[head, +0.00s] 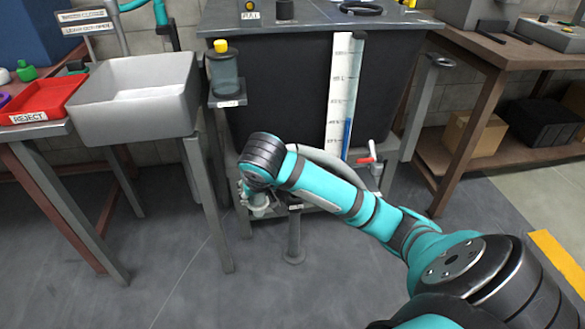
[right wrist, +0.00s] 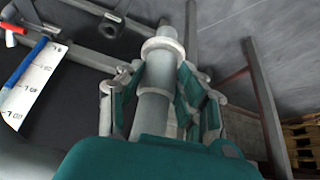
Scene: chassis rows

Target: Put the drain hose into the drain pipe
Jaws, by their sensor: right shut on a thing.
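The grey drain hose (head: 325,158) runs behind my right arm at the front of the dark tank. My right gripper (head: 257,200) is low at the tank's left side, shut on the hose near its end. In the right wrist view the hose (right wrist: 153,112) lies between both fingers of the gripper (right wrist: 160,85), with a pale collar at its front. The grey upright drain pipe (head: 295,238) stands on a round foot on the floor, right of the gripper. The hose end looks apart from it. The pipe's mouth is partly hidden. My left gripper is not in view.
The dark tank (head: 280,70) with a level scale (head: 341,90) stands behind the arm, with a red-handled valve (head: 367,158) low at its right. A grey sink (head: 135,95) and a red reject tray (head: 40,97) are left. A workbench (head: 480,65) stands right. The front floor is open.

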